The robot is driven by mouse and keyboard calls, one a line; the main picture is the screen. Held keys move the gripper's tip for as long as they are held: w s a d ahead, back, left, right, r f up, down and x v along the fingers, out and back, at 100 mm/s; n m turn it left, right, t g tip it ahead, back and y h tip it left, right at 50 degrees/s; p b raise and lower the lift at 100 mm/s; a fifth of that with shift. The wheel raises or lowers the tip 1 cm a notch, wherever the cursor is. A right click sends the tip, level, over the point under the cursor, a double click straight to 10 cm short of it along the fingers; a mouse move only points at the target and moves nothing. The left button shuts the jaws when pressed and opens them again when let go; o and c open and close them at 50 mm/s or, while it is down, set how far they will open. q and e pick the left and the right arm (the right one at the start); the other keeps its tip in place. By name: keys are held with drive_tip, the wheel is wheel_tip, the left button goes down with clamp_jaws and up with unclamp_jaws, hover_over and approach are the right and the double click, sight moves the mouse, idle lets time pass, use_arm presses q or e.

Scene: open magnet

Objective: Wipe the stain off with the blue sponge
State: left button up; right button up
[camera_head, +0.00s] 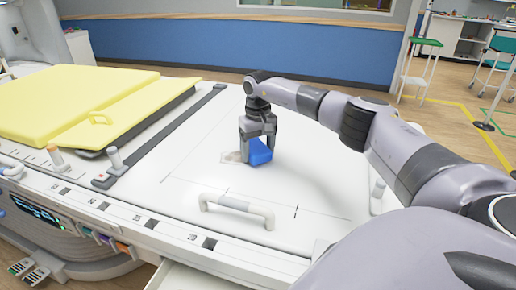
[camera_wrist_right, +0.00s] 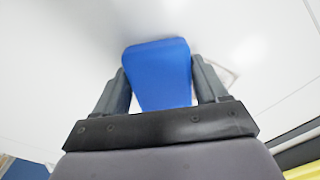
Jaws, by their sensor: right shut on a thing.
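The blue sponge (camera_head: 259,152) is held at the white table surface (camera_head: 300,180) in the head view. My right gripper (camera_head: 257,142) is shut on it from above. In the right wrist view the sponge (camera_wrist_right: 158,72) sits between the two fingers of the right gripper (camera_wrist_right: 160,85). A faint greyish-beige stain (camera_head: 232,157) lies on the white surface just left of the sponge. Part of it also shows in the right wrist view (camera_wrist_right: 228,76), beside the finger. Whether the sponge touches the surface is hard to tell. My left gripper is not in view.
A white handle (camera_head: 236,205) stands on the surface nearer to me. Yellow pads (camera_head: 75,100) lie on the left, beyond a dark rail (camera_head: 165,133). The surface around the sponge is otherwise clear.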

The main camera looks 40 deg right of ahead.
drive_tip(key=shift+f+b, duration=0.3)
drive_tip(key=shift+f, duration=0.25)
drive_tip(key=shift+w+a+f+b, duration=0.1)
drive_tip(key=shift+w+a+b, duration=0.2)
drive_tip(key=shift+w+b, duration=0.2)
drive_tip(key=shift+w+a+b, duration=0.3)
drive_tip(key=shift+w+b, duration=0.05)
drive_tip(key=shift+w, duration=0.25)
drive_tip(key=shift+w+a+b, duration=0.25)
drive_tip(key=shift+w+b, duration=0.1)
drive_tip(key=shift+w, duration=0.2)
drive_tip(key=shift+s, duration=0.1)
